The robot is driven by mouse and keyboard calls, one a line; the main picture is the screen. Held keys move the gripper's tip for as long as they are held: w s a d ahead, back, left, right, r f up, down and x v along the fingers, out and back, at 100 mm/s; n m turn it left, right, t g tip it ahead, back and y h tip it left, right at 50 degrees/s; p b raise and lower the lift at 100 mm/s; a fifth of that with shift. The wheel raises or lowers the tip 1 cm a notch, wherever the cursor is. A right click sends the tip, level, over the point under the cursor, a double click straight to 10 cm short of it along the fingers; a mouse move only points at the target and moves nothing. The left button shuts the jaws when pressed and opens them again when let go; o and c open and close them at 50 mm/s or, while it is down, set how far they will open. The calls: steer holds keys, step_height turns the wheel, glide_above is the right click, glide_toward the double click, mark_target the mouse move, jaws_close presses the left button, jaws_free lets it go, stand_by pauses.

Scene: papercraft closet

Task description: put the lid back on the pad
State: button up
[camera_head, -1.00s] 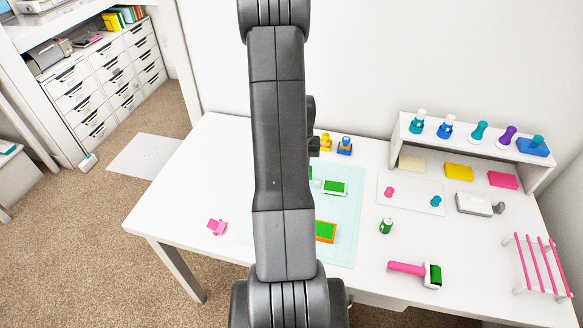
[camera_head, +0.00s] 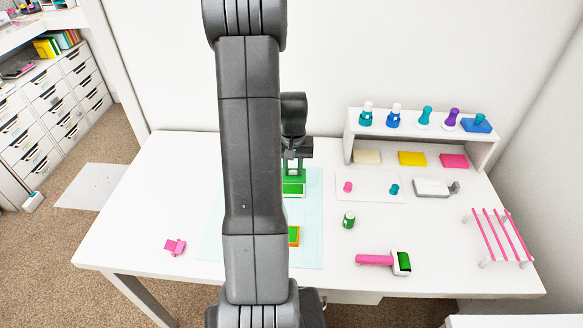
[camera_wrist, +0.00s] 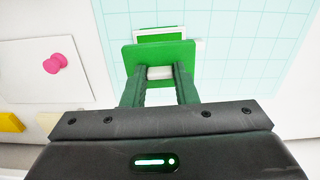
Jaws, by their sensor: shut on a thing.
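My gripper (camera_wrist: 160,76) is shut on the white grip of a green lid (camera_wrist: 158,53) in the wrist view. The lid is a flat green plate beyond the fingertips. A white-rimmed pad with a green face (camera_wrist: 160,36) shows partly past the lid's far edge; the lid hides the rest. In the head view my gripper (camera_head: 294,167) points down over the pad (camera_head: 293,190), which lies on the pale grid mat (camera_head: 310,220). I cannot tell how large the gap between lid and pad is.
An orange-rimmed green pad (camera_head: 294,236) lies nearer on the mat, partly behind my arm. A white shelf (camera_head: 420,140) with several stamps is behind.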

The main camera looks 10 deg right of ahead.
mark_target(293, 174)
steer(key=shift+f+b, duration=1.9)
steer(key=shift+f, duration=0.65)
steer(key=shift+f+b, duration=0.4)
steer(key=shift+b, duration=0.15)
stand_by(0.4)
steer(key=o, duration=1.5)
steer(key=shift+r+p, duration=2.1)
steer(key=shift+r, duration=0.95)
steer(key=shift+c, duration=0.5)
jaws_close()
